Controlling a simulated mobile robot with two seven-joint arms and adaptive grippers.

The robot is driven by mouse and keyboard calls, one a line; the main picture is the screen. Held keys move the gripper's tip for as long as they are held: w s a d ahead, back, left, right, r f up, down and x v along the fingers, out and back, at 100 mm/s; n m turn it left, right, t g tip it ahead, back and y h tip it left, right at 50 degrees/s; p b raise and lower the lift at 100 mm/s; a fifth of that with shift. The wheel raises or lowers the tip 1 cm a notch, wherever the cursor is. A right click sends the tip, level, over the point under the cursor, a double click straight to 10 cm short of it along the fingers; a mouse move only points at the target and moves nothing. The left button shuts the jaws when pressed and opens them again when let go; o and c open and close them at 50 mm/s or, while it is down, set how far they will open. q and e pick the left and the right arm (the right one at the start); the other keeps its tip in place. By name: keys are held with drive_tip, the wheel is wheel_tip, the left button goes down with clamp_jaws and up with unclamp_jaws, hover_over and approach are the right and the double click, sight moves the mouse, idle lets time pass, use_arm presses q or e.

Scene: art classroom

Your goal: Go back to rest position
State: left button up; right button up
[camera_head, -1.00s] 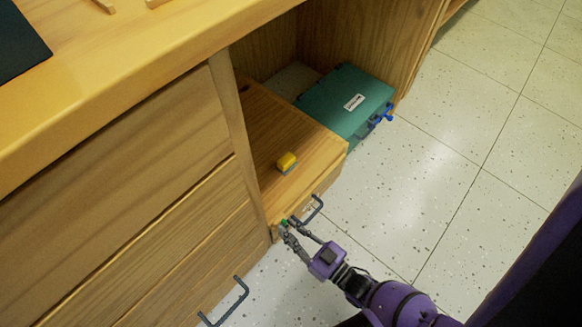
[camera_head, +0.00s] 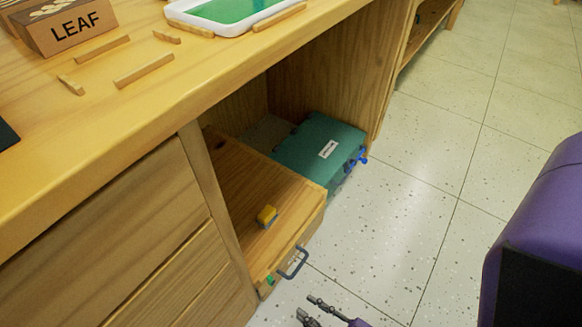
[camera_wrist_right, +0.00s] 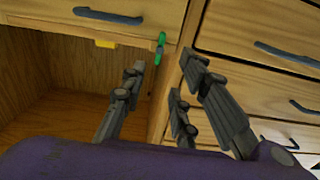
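My right gripper (camera_head: 311,312) is at the bottom edge of the head view, over the floor in front of the low wooden drawer unit (camera_head: 245,190). In the right wrist view its fingers (camera_wrist_right: 165,85) are spread apart with nothing between them. A small green piece (camera_head: 269,281) is at the front corner of the drawer unit, beside the dark handle (camera_head: 293,262). It also shows in the wrist view (camera_wrist_right: 160,48), beyond the fingertips and apart from them. My left gripper is in neither view.
A yellow block (camera_head: 267,215) sits on the wooden top. The desk top (camera_head: 150,120) holds a LEAF box (camera_head: 70,28), a white-rimmed tray (camera_head: 195,24) and wooden sticks. Speckled floor (camera_head: 420,190) to the right is clear.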

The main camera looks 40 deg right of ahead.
drive_tip(key=shift+s+d, duration=0.2)
drive_tip(key=shift+s, duration=0.45)
